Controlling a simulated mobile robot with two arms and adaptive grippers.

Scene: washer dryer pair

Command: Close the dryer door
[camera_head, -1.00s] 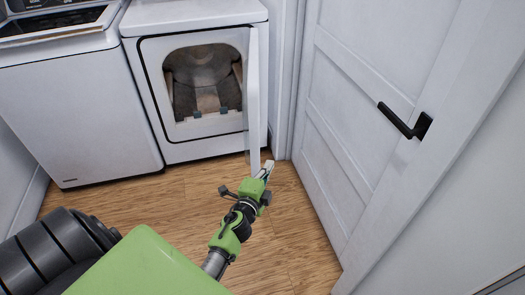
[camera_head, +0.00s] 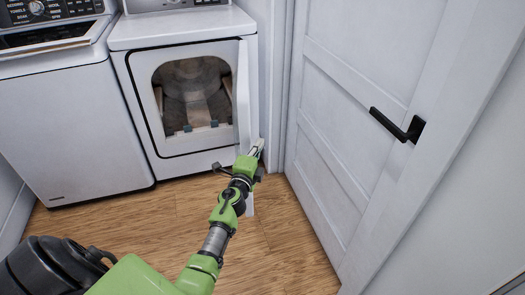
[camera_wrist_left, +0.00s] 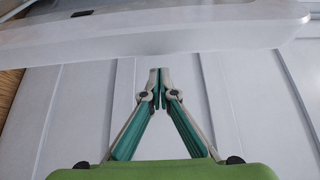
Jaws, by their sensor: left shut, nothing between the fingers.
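The dryer (camera_head: 190,30) is the white machine on the right of the pair. Its drum shows through the front opening. The dryer door (camera_head: 243,85) stands open at the opening's right side, seen nearly edge-on. My left gripper (camera_head: 257,147) is at the door's right side in the head view, low down, and covers part of it. Its fingers are shut with nothing between them. In the left wrist view the fingertips (camera_wrist_left: 159,72) meet just below a white band (camera_wrist_left: 160,35), which seems to be the dryer door. Contact cannot be told. My right gripper is not in view.
A white washer (camera_head: 70,120) stands left of the dryer. A white panelled room door (camera_head: 345,110) with a black handle (camera_head: 398,125) is close on the right. The wooden floor (camera_head: 150,230) in front of the machines is clear.

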